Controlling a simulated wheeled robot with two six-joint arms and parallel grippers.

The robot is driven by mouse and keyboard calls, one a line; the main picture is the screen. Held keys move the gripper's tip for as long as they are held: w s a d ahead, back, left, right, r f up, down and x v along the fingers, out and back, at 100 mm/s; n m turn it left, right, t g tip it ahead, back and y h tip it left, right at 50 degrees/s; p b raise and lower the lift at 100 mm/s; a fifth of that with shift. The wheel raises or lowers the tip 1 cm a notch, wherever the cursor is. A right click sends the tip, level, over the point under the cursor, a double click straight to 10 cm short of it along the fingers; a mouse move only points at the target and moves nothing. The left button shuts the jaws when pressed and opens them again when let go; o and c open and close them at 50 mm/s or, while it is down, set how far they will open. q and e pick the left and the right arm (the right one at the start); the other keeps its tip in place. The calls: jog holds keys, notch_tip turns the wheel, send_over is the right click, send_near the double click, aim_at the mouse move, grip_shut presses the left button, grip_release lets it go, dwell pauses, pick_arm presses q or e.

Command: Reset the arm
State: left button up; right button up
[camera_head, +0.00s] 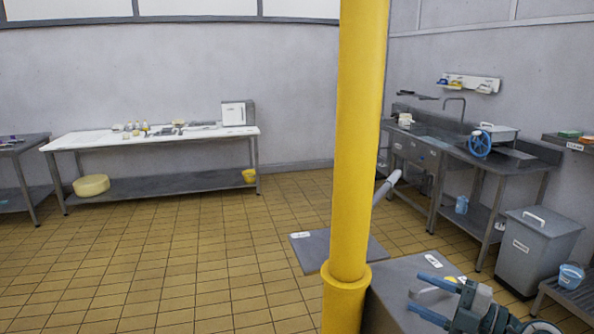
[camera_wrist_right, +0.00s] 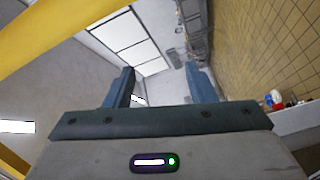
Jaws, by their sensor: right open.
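My right gripper (camera_head: 416,291) is at the lower right of the head view, its two blue fingers pointing left. It is open, with a clear gap between the fingers. In the right wrist view the same gripper (camera_wrist_right: 161,80) shows its fingers spread apart with nothing between them. Behind the gap are wall and ceiling panels. My left gripper is not in the head view.
A long white-topped table (camera_head: 85,140) stands at the back wall with small items on it. A grey lidded bin (camera_head: 537,255) stands nearer. The tiled floor (camera_head: 190,250) is open at left.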

jog(key=s+d+r+m+t+h, duration=0.1)
jog(key=s+d+m+t+h, duration=0.25)
jog(key=m+t+h, duration=0.65)
jog(key=s+d+f+m+g+h, duration=0.3)
jog(key=f+m+h, duration=0.1)
jog(key=f+m, duration=0.3)
jog(key=s+d+f+m+g+h, duration=0.3)
jog(key=f+m+g+h, duration=0.15)
jog(key=f+m, duration=0.25)
jog(key=s+a+f+g+y, duration=0.2)
jog(key=s+a+f+g, duration=0.25)
jog(key=s+f, duration=0.4)
jog(key=s+a+f+g+y, duration=0.2)
jog(key=s+a+f+g, duration=0.3)
jog(key=s, duration=0.6)
jog(key=d+f+g, duration=0.1)
jog(key=d+f, duration=0.1)
jog(key=f, duration=1.4)
jog(key=d+f+g, duration=0.1)
jog(key=d+f, duration=0.1)
jog(key=f, duration=1.3)
jog(key=s+d+f+g, duration=0.1)
jog(key=s+f, duration=1.8)
jog(key=shift+d+f, duration=0.3)
